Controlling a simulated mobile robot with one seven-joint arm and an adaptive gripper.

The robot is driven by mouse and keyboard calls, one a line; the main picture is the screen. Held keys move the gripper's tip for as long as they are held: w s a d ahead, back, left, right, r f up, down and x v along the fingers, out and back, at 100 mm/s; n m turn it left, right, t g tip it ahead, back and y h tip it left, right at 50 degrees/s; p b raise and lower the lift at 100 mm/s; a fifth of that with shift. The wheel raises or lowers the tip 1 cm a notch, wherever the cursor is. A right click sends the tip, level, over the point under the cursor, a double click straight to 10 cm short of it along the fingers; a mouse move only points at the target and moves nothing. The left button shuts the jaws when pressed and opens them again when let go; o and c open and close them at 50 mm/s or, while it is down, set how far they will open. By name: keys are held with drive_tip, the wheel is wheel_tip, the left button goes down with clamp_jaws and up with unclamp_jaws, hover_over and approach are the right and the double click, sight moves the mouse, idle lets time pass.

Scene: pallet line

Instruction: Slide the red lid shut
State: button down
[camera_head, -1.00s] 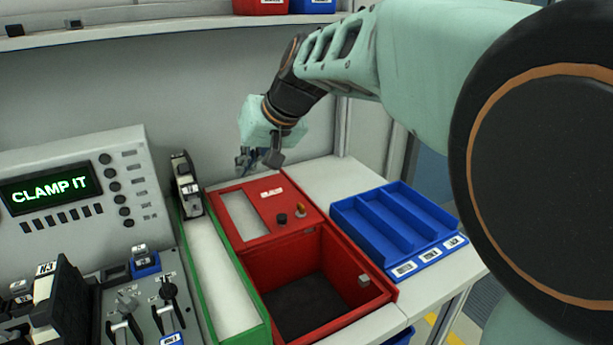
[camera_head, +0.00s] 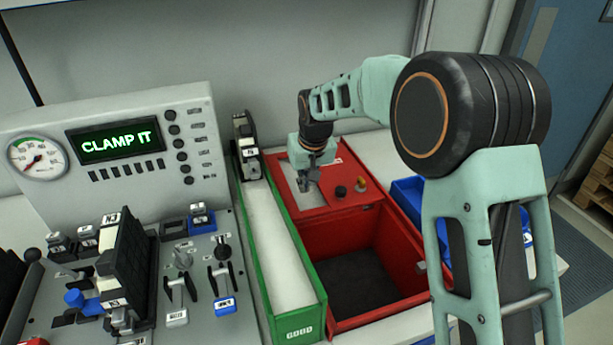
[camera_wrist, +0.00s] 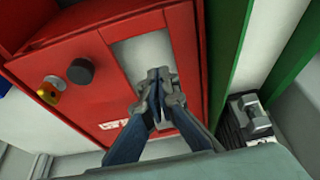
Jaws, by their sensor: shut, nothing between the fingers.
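The red box (camera_head: 395,245) stands on the bench with its front part open and a dark floor showing inside. The red lid (camera_head: 322,203) lies flat over the back part; it carries a black knob (camera_head: 341,191), a small yellow-orange fitting (camera_head: 361,185) and a pale rectangular recess or window. My gripper (camera_head: 306,186) points down at the pale rectangle. In the wrist view my gripper (camera_wrist: 158,88) shows its fingertips together and empty, over the pale rectangle near its edge on the red lid (camera_wrist: 100,90). I cannot tell whether the tips touch it.
A long green-edged tray (camera_head: 298,325) runs beside the box on the left. A black clamp-like device (camera_head: 247,150) stands at its back end. A control panel reading CLAMP IT (camera_head: 120,140) and several levers fill the left. A blue tray (camera_head: 408,190) is partly hidden behind my arm.

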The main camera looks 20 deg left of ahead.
drive_tip(key=x, duration=0.4)
drive_tip(key=shift+f, duration=0.1)
drive_tip(key=shift+s+d+r, duration=0.25)
drive_tip(key=shift+s+d, duration=0.65)
drive_tip(key=shift+s, duration=0.2)
drive_tip(key=shift+s+d+f, duration=0.1)
drive_tip(key=shift+s+d, duration=0.25)
drive_tip(key=shift+s, duration=0.15)
